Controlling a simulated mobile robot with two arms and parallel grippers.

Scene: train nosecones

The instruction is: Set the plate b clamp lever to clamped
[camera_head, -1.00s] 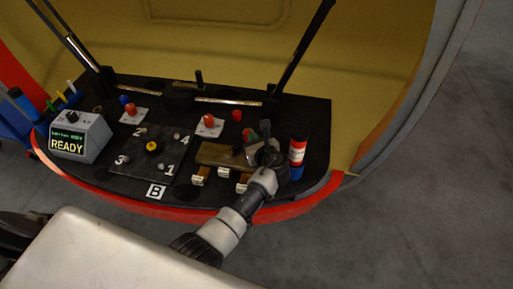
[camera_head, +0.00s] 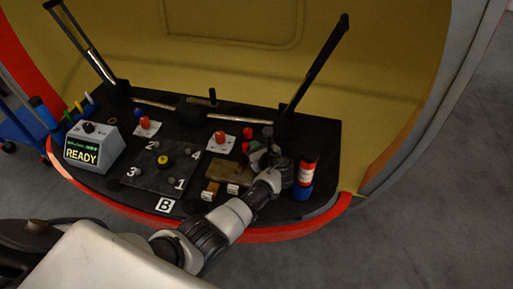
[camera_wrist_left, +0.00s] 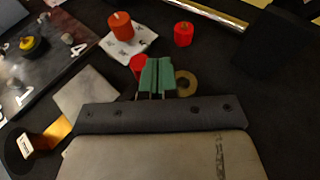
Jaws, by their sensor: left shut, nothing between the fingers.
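The dark plate (camera_head: 148,178) marked 1 to 4 lies on the black deck, with a yellow knob (camera_head: 166,161) at its middle and a white B label (camera_head: 165,205) at its front edge. I cannot tell for sure which part is its clamp lever. A brown metal block (camera_head: 228,172) with pale-ended tabs (camera_head: 210,191) lies to the right of the plate. My left gripper (camera_head: 264,143) is over the deck right of that block, partly hidden by its own wrist. In the left wrist view its green fingertips (camera_wrist_left: 158,75) are together and empty, near a red cap and a brass ring (camera_wrist_left: 186,82).
A READY display box (camera_head: 91,146) stands at the left. Red knobs on white cards (camera_head: 220,138) stand behind the plate. A red-and-blue bottle (camera_head: 305,178) stands close to the right of my gripper. Black posts (camera_head: 312,70) rise at the back.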

